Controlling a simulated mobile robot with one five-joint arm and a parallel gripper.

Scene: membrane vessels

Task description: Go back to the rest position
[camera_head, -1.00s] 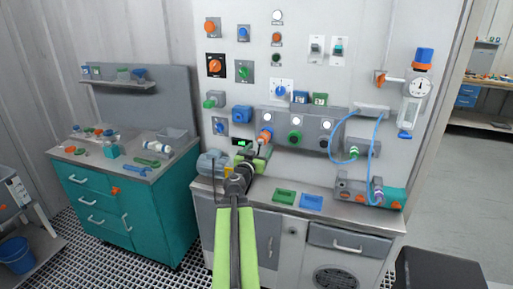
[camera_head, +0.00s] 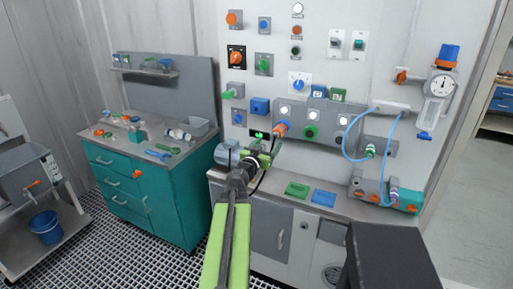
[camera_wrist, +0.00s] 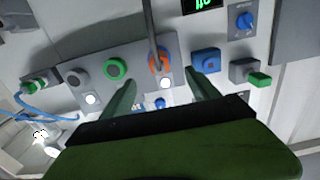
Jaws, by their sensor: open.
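My green gripper (camera_head: 264,158) is at the end of my raised arm, in front of the wall panel in the head view. In the wrist view its two green fingers (camera_wrist: 163,92) are spread apart with nothing between them. An orange round part (camera_head: 281,129) on the grey panel box is just beyond the fingertips. It also shows in the wrist view (camera_wrist: 160,61), with a dark cable or rod across it. Whether the fingers touch anything else is not clear.
The grey panel box (camera_head: 325,118) also bears a green knob (camera_head: 310,132). A green tray (camera_head: 297,189) and a blue tray (camera_head: 323,197) lie on the worktop below. A teal cabinet (camera_head: 128,187) stands at left, with a blue bucket (camera_head: 46,227) further left. Grated floor between is clear.

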